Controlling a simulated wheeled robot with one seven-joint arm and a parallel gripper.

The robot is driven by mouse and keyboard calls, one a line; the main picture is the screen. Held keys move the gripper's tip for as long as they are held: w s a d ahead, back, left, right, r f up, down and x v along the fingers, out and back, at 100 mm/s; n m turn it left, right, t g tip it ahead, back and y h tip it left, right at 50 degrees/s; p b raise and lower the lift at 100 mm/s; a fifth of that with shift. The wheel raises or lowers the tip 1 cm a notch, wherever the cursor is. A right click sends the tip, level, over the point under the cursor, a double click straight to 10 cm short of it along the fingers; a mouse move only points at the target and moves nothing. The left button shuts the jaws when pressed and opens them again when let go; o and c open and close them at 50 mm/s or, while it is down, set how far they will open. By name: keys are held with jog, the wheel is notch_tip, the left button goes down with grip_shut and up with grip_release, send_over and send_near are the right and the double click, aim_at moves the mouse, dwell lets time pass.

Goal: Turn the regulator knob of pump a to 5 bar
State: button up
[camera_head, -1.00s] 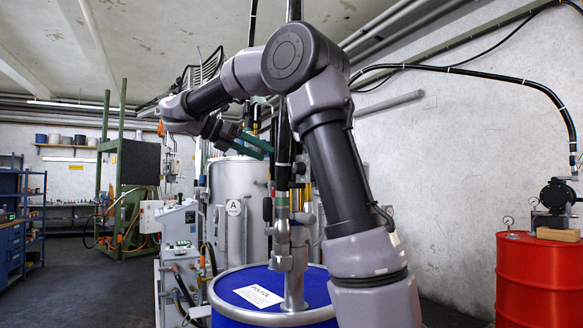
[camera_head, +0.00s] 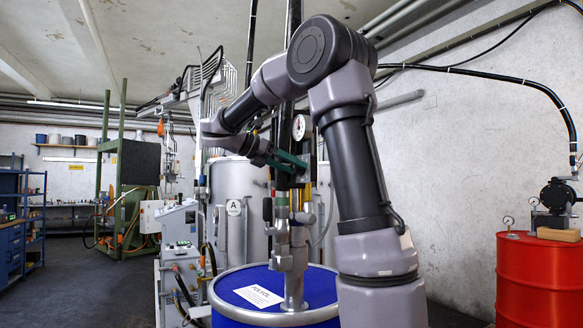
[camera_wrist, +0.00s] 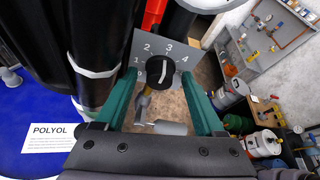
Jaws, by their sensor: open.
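In the wrist view the regulator knob (camera_wrist: 160,72) is round and black with a pale mark. It sits on a grey dial plate (camera_wrist: 153,43) numbered 1 to 4 where it shows; the plate's lower right is hidden by a finger. I cannot read the setting for certain. My gripper (camera_wrist: 164,80) is open, its two green fingers on either side of the knob in the picture. I cannot tell whether they reach around it or touch it. In the head view my gripper (camera_head: 288,161) is at the pump column above the blue drum; the knob cannot be made out there.
The blue drum (camera_head: 232,290) with a POLYOL label stands below. A white-faced gauge (camera_head: 299,127) is just above my gripper. A black hose or column crowds the wrist view's left. Tank A (camera_head: 228,180) stands behind; a red drum (camera_head: 537,280) is at right.

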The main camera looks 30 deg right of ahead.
grip_shut()
jog(key=m+t, duration=0.2)
jog(key=m, duration=0.1)
jog(key=shift+s, duration=0.15)
jog(key=m+t, duration=0.2)
jog(key=m, duration=0.1)
jog(key=shift+s+f, duration=0.1)
jog(key=shift+s, duration=0.05)
jog(key=m+t+h, duration=0.1)
jog(key=m, duration=0.2)
jog(key=shift+f+t, duration=0.1)
jog(key=shift+t, duration=0.3)
jog(key=shift+s+f+m+t+h, duration=0.1)
jog(key=shift+m+t+h, duration=0.25)
jog(key=shift+m, duration=0.65)
jog(key=shift+f+m+t+h, duration=0.1)
jog(key=shift+m+t+h, duration=0.2)
jog(key=shift+m, duration=0.7)
